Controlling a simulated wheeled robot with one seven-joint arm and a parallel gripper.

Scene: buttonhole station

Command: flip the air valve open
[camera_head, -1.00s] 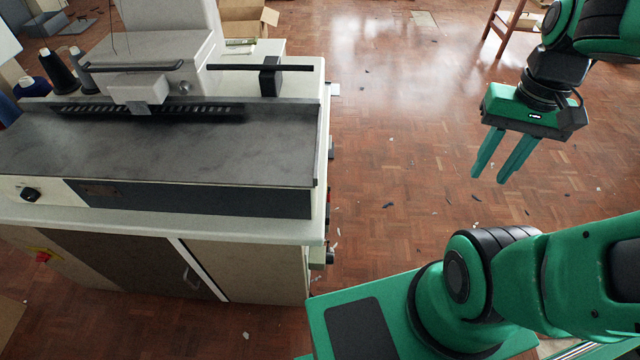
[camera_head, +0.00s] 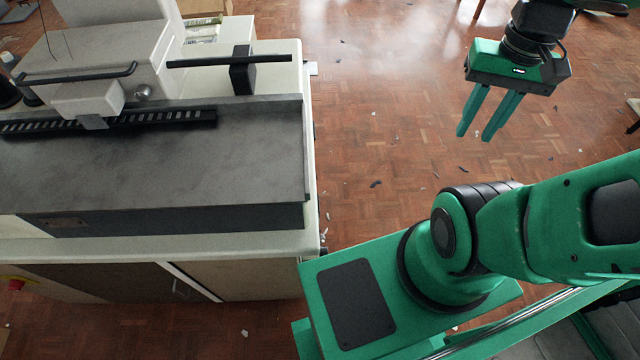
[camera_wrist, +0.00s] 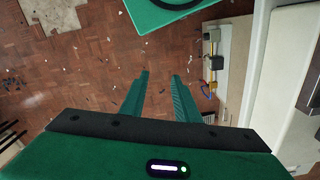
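My gripper (camera_head: 474,135) hangs over open floor to the right of the sewing station, fingers pointing down, apart and with nothing between them. In the wrist view its fingers (camera_wrist: 160,76) also show parted. The cabinet side (camera_wrist: 234,70) at the right of that view carries small fittings: a grey block (camera_wrist: 214,62) and, lower, a small fitting with yellow, red and blue parts (camera_wrist: 208,88). This coloured fitting may be the air valve; it is too small to tell its lever position. It lies right of my fingers, apart from them. The head view does not show it clearly.
The sewing machine station (camera_head: 160,165) with its dark bed fills the left. Scraps litter the wooden floor (camera_head: 390,130), which is otherwise clear between station and gripper. A pale sheet (camera_wrist: 52,14) lies on the floor.

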